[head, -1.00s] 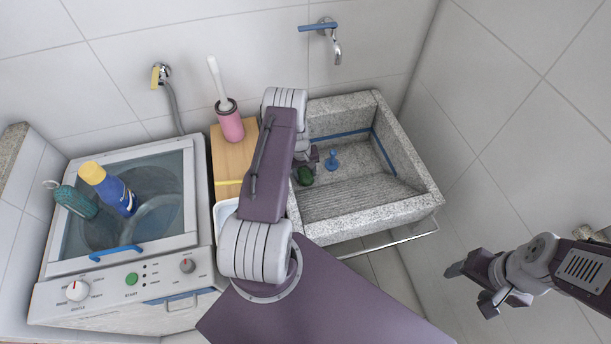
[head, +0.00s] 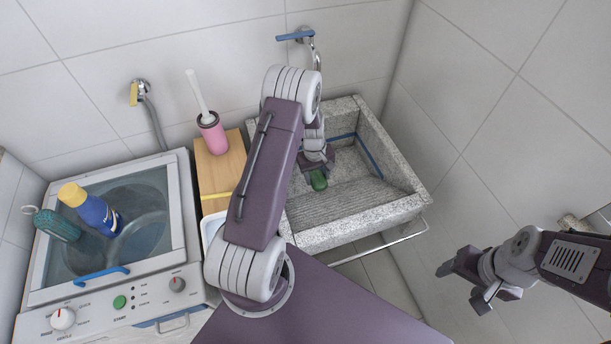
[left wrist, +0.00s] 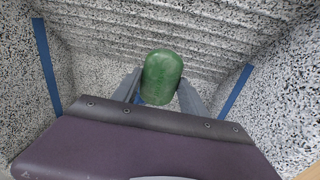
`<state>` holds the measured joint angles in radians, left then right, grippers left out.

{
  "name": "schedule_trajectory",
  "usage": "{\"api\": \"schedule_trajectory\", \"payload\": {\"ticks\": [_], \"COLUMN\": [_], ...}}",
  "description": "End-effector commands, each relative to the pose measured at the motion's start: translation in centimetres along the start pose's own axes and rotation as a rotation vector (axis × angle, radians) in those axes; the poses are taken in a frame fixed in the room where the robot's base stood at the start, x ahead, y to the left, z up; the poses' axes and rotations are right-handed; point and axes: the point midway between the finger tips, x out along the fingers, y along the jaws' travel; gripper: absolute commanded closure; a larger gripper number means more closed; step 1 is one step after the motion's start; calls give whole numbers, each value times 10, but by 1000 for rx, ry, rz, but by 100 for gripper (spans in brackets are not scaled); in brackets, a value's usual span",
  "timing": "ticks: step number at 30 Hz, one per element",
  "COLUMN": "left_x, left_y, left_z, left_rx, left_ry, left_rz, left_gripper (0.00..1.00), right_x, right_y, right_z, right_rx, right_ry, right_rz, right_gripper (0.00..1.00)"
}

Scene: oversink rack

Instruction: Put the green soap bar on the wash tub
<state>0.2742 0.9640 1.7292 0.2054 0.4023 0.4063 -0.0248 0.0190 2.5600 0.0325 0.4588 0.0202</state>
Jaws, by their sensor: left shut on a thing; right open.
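The green soap bar (head: 318,180) is between the fingers of my left gripper (head: 319,170), over the stone wash tub (head: 352,232). In the left wrist view the soap bar (left wrist: 161,77) stands out between the two grey fingers (left wrist: 160,92), which are shut on it. Ribbed and speckled stone of the tub (left wrist: 60,75) lies behind it. I cannot tell whether the soap touches the tub floor. My right gripper (head: 470,283) is open and empty, to the right and in front of the tub.
A tap (head: 308,45) is on the wall above the tub. Left of it are a wooden board (head: 228,165) with a pink brush holder (head: 213,135), and a washing machine (head: 100,300) bearing a blue bottle (head: 95,212) and a teal brush (head: 55,225). A metal rail (head: 385,241) runs along the tub's front.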

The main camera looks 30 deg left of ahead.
Motion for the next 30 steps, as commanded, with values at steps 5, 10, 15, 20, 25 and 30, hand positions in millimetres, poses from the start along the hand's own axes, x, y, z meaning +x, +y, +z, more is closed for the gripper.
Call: {"api": "schedule_trajectory", "payload": {"ticks": [5, 10, 15, 20, 25, 30], "left_x": [-7, -9, -9, -17, -66, -115], "left_y": [10, 12, 12, 13, 18, 23], "left_z": [9, 11, 11, 10, 10, 10], "left_rx": [1, 0, 0, 0, 0, 0], "left_ry": [1, 1, 1, 1, 3, 2], "left_rz": [0, 0, 0, 1, 2, 1], "left_gripper": [93, 93, 93, 93, 93, 93], "right_x": [0, 0, 0, -6, -38, -66], "right_y": [0, 0, 0, 0, -1, -1], "right_z": [0, 0, 0, 0, -4, -7], "right_rx": [0, 0, 0, 0, 0, 0], "right_ry": [0, 0, 0, 0, 0, 0], "right_rz": [0, 0, 0, 0, 0, 0], "right_gripper": [34, 34, 34, 34, 34, 34]}}
